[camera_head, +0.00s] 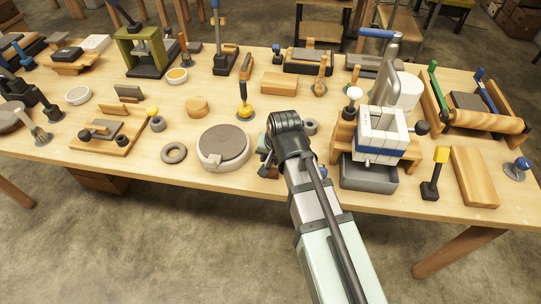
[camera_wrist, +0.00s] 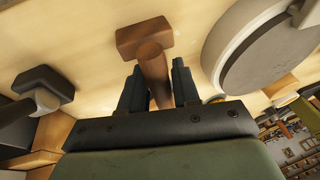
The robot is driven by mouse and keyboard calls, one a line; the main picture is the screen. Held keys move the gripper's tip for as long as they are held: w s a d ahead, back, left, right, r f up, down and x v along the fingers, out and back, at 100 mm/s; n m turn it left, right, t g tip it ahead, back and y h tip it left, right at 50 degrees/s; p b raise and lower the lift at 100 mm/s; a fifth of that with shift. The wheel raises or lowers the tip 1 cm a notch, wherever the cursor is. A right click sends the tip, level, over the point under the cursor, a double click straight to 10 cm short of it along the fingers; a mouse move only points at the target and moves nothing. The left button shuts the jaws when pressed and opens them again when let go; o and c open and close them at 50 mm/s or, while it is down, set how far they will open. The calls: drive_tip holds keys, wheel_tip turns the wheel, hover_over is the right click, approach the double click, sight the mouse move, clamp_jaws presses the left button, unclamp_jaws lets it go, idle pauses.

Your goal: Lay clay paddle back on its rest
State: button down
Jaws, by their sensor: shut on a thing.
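A brown wooden tool, apparently the clay paddle (camera_wrist: 153,66), is between my gripper's fingers (camera_wrist: 158,84) in the wrist view. Its round handle runs between the two dark fingers, with a brown block-like end beyond the fingertips. My gripper is shut on this handle. In the head view, my wrist hides most of the gripper, at the front edge of the table just right of the grey wheel. A bit of reddish brown (camera_head: 268,172) shows beside it there. I cannot tell which thing is the paddle's rest, or whether the brown end touches the table.
The round grey wheel (camera_head: 223,146) stands close to the left of my gripper. It also shows in the wrist view (camera_wrist: 262,45). A white-and-blue block stack (camera_head: 381,135) over a grey tray (camera_head: 369,178) stands to the right. A yellow-collared tool (camera_head: 245,100) stands behind. Several tools crowd the table.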

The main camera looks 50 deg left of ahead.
drive_tip(key=shift+f, duration=0.85)
idle(0.8)
drive_tip(key=c, duration=0.7)
unclamp_jaws()
drive_tip(key=shift+c, duration=0.2)
drive_tip(key=shift+v, duration=3.95)
